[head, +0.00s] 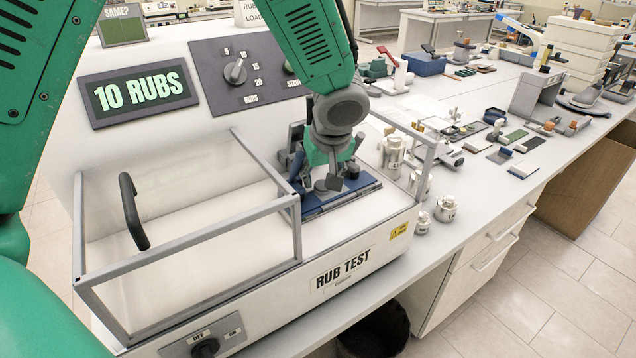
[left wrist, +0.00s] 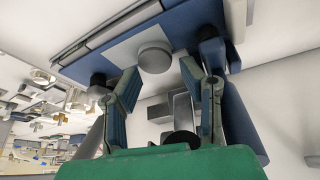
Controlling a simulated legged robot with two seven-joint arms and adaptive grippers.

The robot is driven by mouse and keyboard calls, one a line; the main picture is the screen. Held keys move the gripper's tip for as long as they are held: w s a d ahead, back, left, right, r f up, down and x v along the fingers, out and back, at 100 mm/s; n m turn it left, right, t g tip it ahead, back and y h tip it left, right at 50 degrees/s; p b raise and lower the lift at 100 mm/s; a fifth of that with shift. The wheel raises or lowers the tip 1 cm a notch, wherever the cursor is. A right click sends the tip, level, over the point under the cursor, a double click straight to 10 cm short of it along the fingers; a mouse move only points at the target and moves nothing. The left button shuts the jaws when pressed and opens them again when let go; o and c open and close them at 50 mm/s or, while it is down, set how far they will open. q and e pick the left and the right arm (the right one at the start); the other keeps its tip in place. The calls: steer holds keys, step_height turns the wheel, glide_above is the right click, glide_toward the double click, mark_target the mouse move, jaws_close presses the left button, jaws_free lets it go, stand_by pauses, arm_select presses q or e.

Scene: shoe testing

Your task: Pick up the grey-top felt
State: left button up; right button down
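My left gripper (head: 332,182) points down over a blue plate (head: 345,200) in the right part of the rub test machine. In the left wrist view the gripper (left wrist: 158,78) is open, its two fingers apart. A round grey-topped piece (left wrist: 155,57), which looks like the grey-top felt, lies beyond the fingertips on a pale patch of the blue plate (left wrist: 205,18). It lies roughly between the fingers' lines, and I see no grip on it. In the head view the gripper and arm largely hide that spot. My right gripper is not in view.
A clear guard with a grey frame (head: 190,240) and black handle (head: 130,210) stands left of the gripper. Metal weights (head: 392,155) stand close to the right. A display (head: 139,93) reads 10 RUBS. Small pads and blocks (head: 515,140) lie farther right on the bench.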

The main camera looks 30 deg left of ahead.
arm_select(q)
steer(key=shift+s+f, duration=0.1)
steer(key=shift+f, duration=0.7)
steer(key=shift+d+f, duration=0.15)
steer(key=shift+d, duration=0.05)
steer(key=shift+w+d, duration=0.2)
steer(key=shift+d, duration=0.2)
steer(key=c, duration=0.4)
steer(key=shift+o, duration=0.2)
steer(key=shift+a, duration=0.55)
